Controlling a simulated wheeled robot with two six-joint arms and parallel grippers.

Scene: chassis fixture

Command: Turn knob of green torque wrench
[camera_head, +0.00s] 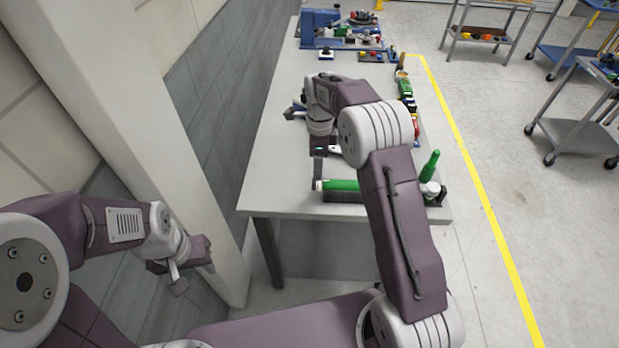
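The green torque wrench (341,185) lies near the table's front edge, with its green handle pointing left and a pale end at its left tip. My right forearm hides its middle. My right gripper (318,168) points down just above the left end of the handle. It is small and partly hidden by its own wrist, so its opening and any contact are unclear. My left gripper (178,276) hangs in the air left of the table, away from the wrench. Its fingers are seen at an angle, and I cannot tell how far apart they are.
The grey table (268,185) runs away from me beside a wall. More tools (405,90) line the right edge, and a blue vise-like device (320,26) stands at the far end. Carts (580,135) stand right.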

